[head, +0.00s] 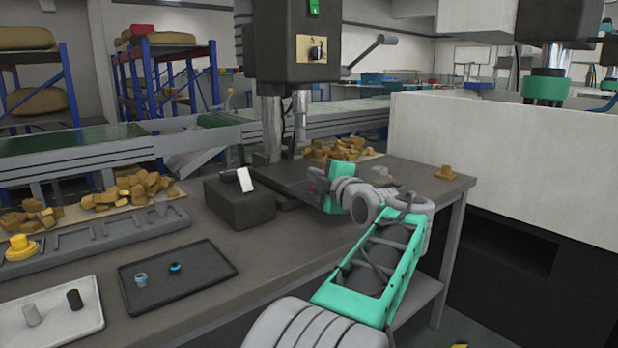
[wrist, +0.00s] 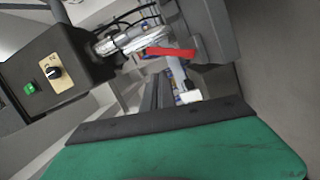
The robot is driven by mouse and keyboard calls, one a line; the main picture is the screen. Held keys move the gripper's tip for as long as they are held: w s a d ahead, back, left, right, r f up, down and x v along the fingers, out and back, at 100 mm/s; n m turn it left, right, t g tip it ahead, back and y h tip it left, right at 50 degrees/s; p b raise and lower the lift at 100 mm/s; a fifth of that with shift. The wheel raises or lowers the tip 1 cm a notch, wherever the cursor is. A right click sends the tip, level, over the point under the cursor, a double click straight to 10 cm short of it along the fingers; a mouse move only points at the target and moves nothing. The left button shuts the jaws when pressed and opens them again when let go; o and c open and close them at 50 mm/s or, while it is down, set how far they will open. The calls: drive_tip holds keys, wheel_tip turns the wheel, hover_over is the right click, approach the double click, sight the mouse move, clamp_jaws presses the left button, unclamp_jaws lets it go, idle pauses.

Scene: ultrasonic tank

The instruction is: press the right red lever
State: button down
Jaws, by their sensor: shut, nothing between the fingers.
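In the wrist view a red lever (wrist: 170,52) sticks out beside a grey metal stem, above the dark edge of my gripper and apart from it. I see only one red lever there and cannot tell whether it is the right one. My gripper (head: 325,190) is shut and empty, low over the workbench beside the machine column. Its green body (wrist: 175,150) fills the bottom of the wrist view; its fingertips are not clear. In the head view my arm and gripper cover that area, and only a small red patch shows by the gripper.
A dark machine head (head: 292,40) with a green switch and a crank handle (head: 370,53) stands above my gripper. A black block (head: 240,205) sits left. Brown chunks (head: 125,190) and a dark tray (head: 205,282) lie further left. A large white housing (head: 500,150) stands right.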

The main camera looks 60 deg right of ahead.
drive_tip(key=s+a+r, duration=0.2)
drive_tip(key=s+a, duration=0.5)
drive_tip(key=a, duration=0.1)
drive_tip(key=shift+a+r, duration=0.2)
drive_tip(key=shift+r, duration=0.1)
